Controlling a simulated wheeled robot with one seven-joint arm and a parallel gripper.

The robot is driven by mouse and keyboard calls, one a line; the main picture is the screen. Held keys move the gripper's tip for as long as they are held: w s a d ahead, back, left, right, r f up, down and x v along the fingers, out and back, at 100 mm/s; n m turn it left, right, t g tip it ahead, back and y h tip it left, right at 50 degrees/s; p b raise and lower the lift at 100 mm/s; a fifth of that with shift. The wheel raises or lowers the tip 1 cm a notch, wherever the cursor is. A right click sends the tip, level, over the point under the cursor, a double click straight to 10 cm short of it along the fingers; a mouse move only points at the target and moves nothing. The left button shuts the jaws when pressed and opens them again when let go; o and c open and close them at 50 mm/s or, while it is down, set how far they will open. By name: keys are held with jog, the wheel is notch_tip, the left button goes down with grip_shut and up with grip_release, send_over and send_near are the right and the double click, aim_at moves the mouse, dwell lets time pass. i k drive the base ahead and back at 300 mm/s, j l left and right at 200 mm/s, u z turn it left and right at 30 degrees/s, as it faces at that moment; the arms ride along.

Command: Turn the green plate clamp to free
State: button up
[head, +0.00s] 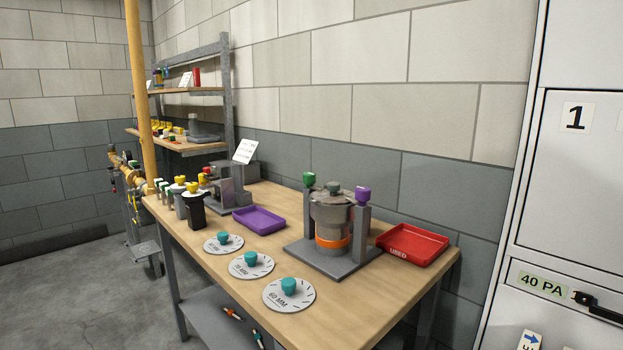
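The green plate clamp (309,179) is a green knob on top of a grey post at the left of a burner fixture on the wooden table. A purple clamp knob (363,194) tops the matching post at the right. Between them stands a grey cylindrical burner body (332,214) with an orange band (332,242) near its base. A small dark green knob (333,187) sits on its lid. The fixture stands on a grey base plate (305,256). I cannot tell how the green clamp is turned. My gripper is not in view.
Three round discs with teal knobs, one marked 60 MM (272,297), lie along the table's front. A red tray (438,252) is right of the fixture, a purple tray (249,225) left. A yellow pipe (136,80) rises at the table's left end. Grey floor (60,290) is clear at left.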

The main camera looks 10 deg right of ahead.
aim_at(309, 178)
jog(key=i+j+u, duration=0.2)
jog(key=i+j, duration=0.75)
